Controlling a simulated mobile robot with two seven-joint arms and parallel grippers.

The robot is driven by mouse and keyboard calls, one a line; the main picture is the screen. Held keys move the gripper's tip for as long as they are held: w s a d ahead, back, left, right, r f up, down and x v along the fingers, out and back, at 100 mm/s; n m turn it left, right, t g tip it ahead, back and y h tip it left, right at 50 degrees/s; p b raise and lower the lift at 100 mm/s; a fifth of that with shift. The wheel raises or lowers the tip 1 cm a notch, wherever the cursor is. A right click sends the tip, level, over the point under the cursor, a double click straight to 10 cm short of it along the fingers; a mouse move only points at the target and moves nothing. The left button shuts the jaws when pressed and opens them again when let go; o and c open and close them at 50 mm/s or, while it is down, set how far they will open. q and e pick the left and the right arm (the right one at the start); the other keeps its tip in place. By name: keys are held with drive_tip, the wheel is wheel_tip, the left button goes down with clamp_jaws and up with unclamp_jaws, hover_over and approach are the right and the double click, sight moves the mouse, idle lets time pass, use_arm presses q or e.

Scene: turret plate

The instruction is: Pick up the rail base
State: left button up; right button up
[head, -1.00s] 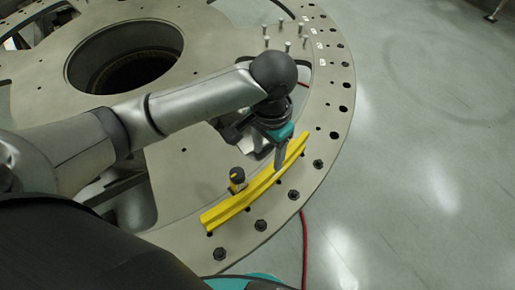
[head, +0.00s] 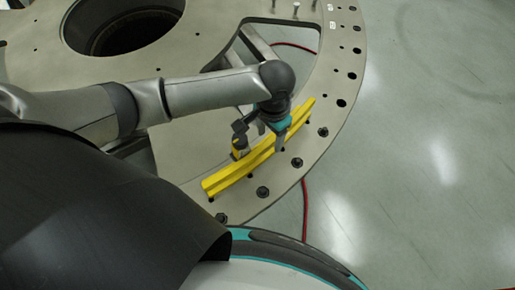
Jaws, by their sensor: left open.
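The rail base is a yellow, slightly curved bar (head: 236,179) lying on the grey turret plate (head: 200,150), along its outer rim. My left gripper (head: 277,146) is at the bar's upper right half, pointing down, with a finger showing against the bar. It is open; whether the bar lies between the fingers is partly hidden by the gripper itself. My right gripper does not show.
Several dark bolts (head: 263,191) stand on the plate outside the bar, and holes line the rim. Upright pins (head: 295,8) show at the top edge. A red cable (head: 304,205) runs on the grey floor (head: 420,160) to the right, which is clear.

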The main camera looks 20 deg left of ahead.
sight(270, 140)
use_arm(q)
wheel_tip(270, 140, down, 4)
drive_tip(key=shift+r, duration=0.2)
clamp_jaws()
idle(0.4)
idle(0.9)
drive_tip(key=shift+w+r, duration=0.1)
drive_tip(key=shift+r, duration=0.1)
